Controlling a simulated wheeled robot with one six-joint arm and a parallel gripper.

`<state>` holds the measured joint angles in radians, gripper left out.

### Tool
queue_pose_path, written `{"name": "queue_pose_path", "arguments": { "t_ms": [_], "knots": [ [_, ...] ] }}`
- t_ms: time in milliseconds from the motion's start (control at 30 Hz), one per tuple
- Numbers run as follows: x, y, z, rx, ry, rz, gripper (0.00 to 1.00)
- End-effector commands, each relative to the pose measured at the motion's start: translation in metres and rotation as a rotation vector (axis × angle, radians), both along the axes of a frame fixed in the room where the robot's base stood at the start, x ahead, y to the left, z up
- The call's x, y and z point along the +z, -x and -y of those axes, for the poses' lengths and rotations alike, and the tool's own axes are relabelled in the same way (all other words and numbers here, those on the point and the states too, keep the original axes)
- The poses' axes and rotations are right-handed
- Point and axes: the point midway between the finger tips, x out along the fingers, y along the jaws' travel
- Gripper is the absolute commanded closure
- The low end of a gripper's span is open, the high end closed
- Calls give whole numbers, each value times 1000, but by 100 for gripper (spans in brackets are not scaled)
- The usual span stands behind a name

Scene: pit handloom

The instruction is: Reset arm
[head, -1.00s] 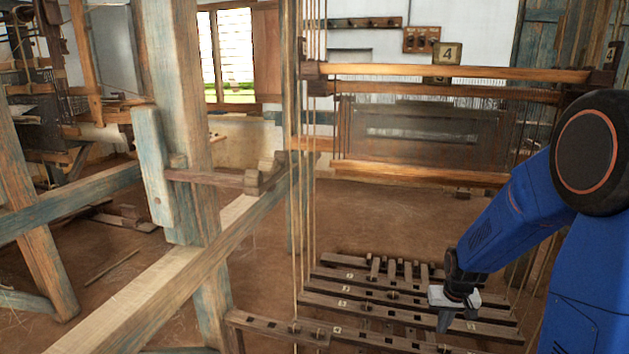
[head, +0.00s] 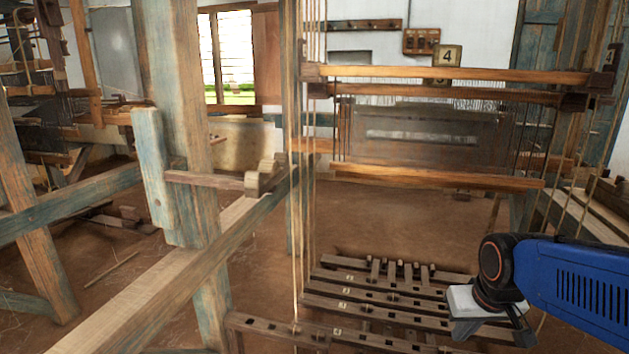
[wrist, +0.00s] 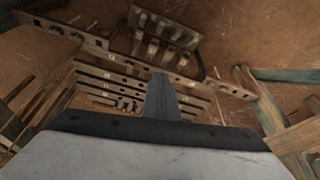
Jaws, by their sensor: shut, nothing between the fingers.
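My gripper (head: 466,328) is at the lower right of the head view, at the end of my blue arm. Its pale body and grey fingers are in front of the right ends of the wooden treadles (head: 385,306). In the wrist view my gripper (wrist: 160,98) shows as one grey closed wedge with nothing in it. The treadle bars (wrist: 130,85) lie beyond its tip in that view. I cannot tell how far above them the fingers are.
A thick loom post (head: 180,110) and a long slanting beam (head: 190,270) stand at the left. The hanging loom frame (head: 450,75) and its cords are behind the treadles. A small board marked 4 (head: 447,55) is on the back wall. Bare floor (head: 400,215) shows between.

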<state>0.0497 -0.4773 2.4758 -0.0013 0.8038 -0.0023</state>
Motion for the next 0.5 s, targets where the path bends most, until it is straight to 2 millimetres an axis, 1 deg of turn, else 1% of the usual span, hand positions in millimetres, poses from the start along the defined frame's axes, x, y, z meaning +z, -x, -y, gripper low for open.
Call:
{"name": "queue_pose_path", "arguments": {
  "t_ms": [33, 100, 300, 400, 500],
  "knots": [
    [7, 11, -3, 6, 1, 15, 100],
    [13, 27, -5, 14, 1, 26, 100],
    [26, 69, -13, 35, 1, 56, 100],
    [29, 85, -15, 42, 1, 66, 100],
    [30, 96, -16, 47, 1, 71, 100]
  ]
}}
